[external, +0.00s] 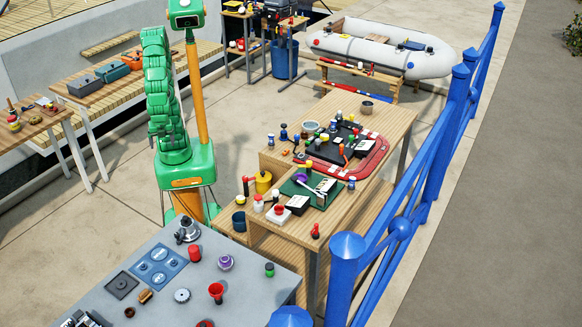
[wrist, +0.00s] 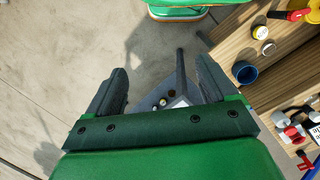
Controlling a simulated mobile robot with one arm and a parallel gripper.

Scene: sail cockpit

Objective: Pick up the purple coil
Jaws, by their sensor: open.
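A small purple round piece (external: 225,262), which looks like the purple coil, sits on the grey table in the foreground of the external view. Another purple item (external: 301,177) lies on the green mat of the wooden bench, too small to tell its shape. No purple piece can be made out in the wrist view. My gripper (wrist: 160,75) is open and empty in the wrist view, its dark fingers spread apart above the floor. In the external view my green arm is folded beside its column, and the gripper is hard to make out there.
The grey table (external: 135,262) also holds a red funnel-like piece (external: 216,291), a gear (external: 182,295) and a blue panel (external: 160,264). A wooden bench (external: 385,121) with crowded trays stands right. A blue cup (wrist: 245,72) is right of my gripper. A blue railing (external: 437,150) borders the right.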

